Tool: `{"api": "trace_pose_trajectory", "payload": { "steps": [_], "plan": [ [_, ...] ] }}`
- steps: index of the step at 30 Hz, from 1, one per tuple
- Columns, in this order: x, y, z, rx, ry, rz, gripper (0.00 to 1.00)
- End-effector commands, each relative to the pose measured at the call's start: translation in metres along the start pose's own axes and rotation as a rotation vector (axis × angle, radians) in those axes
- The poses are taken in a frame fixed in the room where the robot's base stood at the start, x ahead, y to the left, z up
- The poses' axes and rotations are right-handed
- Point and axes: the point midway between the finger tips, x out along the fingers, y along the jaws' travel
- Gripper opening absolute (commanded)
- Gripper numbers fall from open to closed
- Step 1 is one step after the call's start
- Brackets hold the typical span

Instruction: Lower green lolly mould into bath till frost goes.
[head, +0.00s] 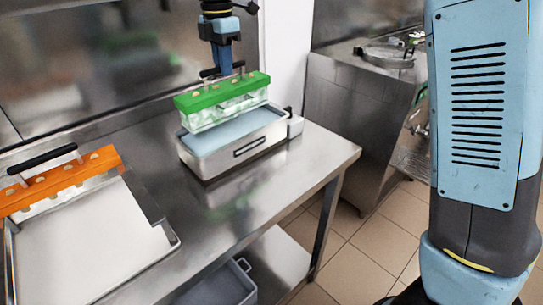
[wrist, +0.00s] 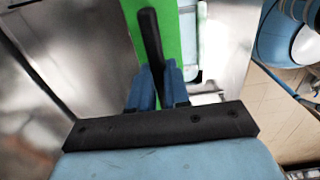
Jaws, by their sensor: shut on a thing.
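The green lolly mould (head: 222,95) has a green top and a pale, whitish lower body with several sticks poking through. My gripper (head: 224,70) is shut on its dark handle, which also shows between the fingers in the wrist view (wrist: 151,40). The mould hangs over the metal bath (head: 234,150), which holds pale blue liquid. The mould's bottom is at about the level of the bath's rim; I cannot tell whether it touches the liquid. In the wrist view the green top (wrist: 180,45) lies beneath my gripper (wrist: 157,92).
The steel table (head: 265,185) is clear around the bath's front. A grey bin (head: 222,288) sits on the lower shelf. A steel machine (head: 355,120) stands behind right.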

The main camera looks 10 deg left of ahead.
Motion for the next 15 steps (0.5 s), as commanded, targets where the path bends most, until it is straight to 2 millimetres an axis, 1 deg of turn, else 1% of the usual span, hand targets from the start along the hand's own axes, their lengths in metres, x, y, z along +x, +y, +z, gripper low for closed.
{"api": "trace_pose_trajectory", "payload": {
  "steps": [7, 15],
  "plan": [
    [0.000, 0.000, 0.000, 0.000, 0.000, 0.001, 0.00],
    [0.010, 0.000, 0.000, 0.000, 0.000, 0.000, 0.00]
  ]
}}
